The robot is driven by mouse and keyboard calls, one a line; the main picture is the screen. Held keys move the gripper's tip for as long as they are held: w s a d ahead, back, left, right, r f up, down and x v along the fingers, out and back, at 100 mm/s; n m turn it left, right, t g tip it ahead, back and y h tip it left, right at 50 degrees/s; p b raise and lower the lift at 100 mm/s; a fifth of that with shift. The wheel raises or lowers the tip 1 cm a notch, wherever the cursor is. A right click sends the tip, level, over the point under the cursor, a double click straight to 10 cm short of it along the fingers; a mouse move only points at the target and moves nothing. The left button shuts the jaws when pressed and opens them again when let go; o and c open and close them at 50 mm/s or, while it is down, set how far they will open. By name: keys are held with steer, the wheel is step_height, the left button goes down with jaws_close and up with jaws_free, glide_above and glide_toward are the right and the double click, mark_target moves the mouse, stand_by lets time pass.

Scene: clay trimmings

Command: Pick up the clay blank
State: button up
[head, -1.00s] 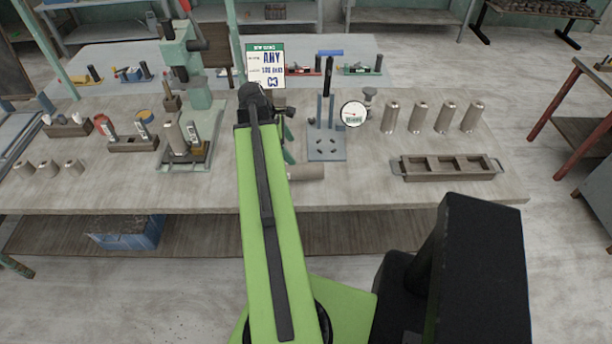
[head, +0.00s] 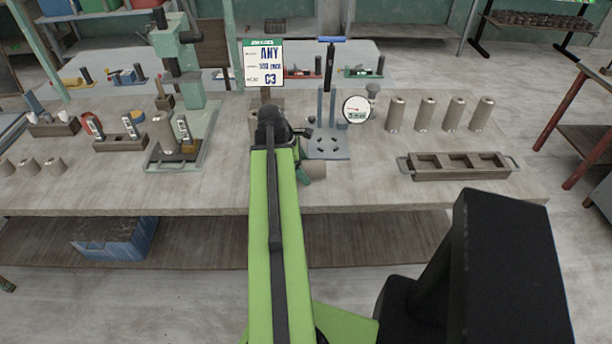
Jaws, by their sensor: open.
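A tan clay blank (head: 315,169) lies on its side near the front of the workbench, just right of my arm's end. Its left part is hidden behind my arm and gripper. My gripper (head: 304,173) is open at the end of my green arm, right beside the blank in the picture. Its fingers are mostly hidden by the arm. I cannot tell whether they touch the blank or are around it.
A grey press stand (head: 328,147) with a dial gauge (head: 356,109) stands just behind the blank. Several upright tan cylinders (head: 426,114) and a wooden tray (head: 462,175) with three compartments are to the right. A sign (head: 263,64) stands behind my arm. Bench front between blank and tray is clear.

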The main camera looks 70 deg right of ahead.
mark_target(304, 163)
steer(key=shift+r, duration=0.15)
steer(key=shift+c, duration=0.3)
jaws_close()
steer(key=shift+r, duration=0.1)
step_height(304, 163, up, 10)
steer(key=p, duration=1)
